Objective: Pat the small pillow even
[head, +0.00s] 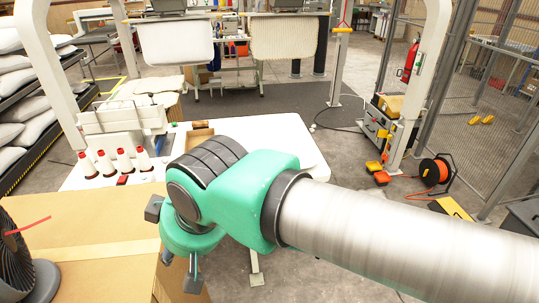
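No small pillow can be made out with certainty in the head view. My arm and wrist cover the middle of the picture and could hide one. My gripper (180,268) hangs below the green wrist, over the right end of a brown cardboard surface. Its grey finger parts show only partly, so I cannot tell whether it is open or shut. Nothing is visibly held in it.
A white table (290,133) with a sewing machine (121,118) and several thread cones (124,160) stands behind the cardboard surface (90,205). White pillows (38,105) are stacked on a rack at left. A black fan-like object (18,262) stands at near left. Mesh fencing (480,105) is at right.

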